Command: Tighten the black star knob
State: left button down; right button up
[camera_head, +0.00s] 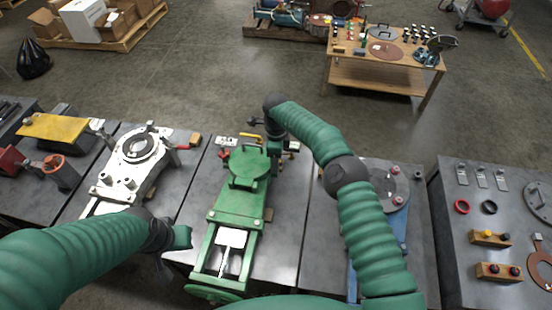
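A green machine fixture (232,205) with a round top plate stands on the middle grey table. A small dark knob-like thing (253,121) shows at its far end, beside my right wrist; I cannot make out a star shape. My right arm reaches over from the right and bends down there. My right gripper (275,147) points down at the fixture's far right corner; its fingers are too small and covered to read. My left gripper (182,237) is low over the table, left of the green fixture and apart from it. Its fingers cannot be made out.
A white fixture (133,155) stands to the left, with a yellow-topped one (55,128) beyond it. A round grey plate (388,188) lies right of my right arm. The right table (460,215) holds rings and knob blocks. A wooden workbench (376,72) stands behind, across open floor.

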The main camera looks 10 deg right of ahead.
grip_shut()
jog(key=shift+r, duration=0.1)
jog(key=shift+m, duration=0.3)
jog(key=shift+r+m+p, duration=0.1)
jog(key=shift+m+p, duration=0.45)
jog(key=shift+m, duration=0.35)
jog(key=m+p, duration=0.1)
jog(key=m, duration=0.2)
jog(key=shift+m, duration=0.3)
jog(key=m+p, duration=0.1)
jog(key=m, duration=0.7)
jog(key=shift+w+d+m, duration=0.1)
jog(key=shift+m, duration=0.2)
jog(key=shift+m+p, duration=0.3)
